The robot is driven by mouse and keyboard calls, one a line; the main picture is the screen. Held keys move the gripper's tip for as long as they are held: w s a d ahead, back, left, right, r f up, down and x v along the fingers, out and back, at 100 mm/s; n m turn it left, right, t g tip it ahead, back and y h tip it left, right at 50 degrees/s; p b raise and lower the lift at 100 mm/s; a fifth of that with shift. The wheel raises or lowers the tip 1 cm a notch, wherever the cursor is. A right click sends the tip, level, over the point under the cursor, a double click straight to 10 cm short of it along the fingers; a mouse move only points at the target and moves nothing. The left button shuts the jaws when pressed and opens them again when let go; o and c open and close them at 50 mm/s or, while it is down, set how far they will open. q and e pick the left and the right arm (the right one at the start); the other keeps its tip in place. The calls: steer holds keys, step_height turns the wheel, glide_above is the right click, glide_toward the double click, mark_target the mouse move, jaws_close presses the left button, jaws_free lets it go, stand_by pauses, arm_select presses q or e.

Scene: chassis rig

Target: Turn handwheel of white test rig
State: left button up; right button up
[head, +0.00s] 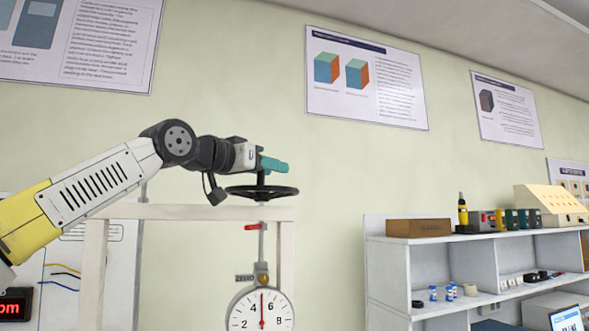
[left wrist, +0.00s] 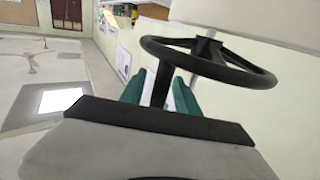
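The black handwheel (head: 283,191) lies roughly level on top of the white test rig (head: 170,211), above a grey stem. It also shows large in the left wrist view (left wrist: 253,77). My left gripper (head: 273,165), with teal fingers, is just above the handwheel in the head view. In the left wrist view its fingers (left wrist: 160,85) are apart, with a light gap and a dark upright piece between them. The near rim passes by the fingertips; I cannot tell whether they touch it. A round dial (head: 245,314) below has its red pointer straight up. My right gripper is not in view.
A red handle (head: 256,227) and a brass knob (head: 262,280) sit on the stem under the wheel. A grey shelf unit (head: 392,285) with boxes and small parts stands at the right. The space between rig and shelf looks clear.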

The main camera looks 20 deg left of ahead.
arm_select(q)
steer(key=v, duration=0.8)
stand_by(0.5)
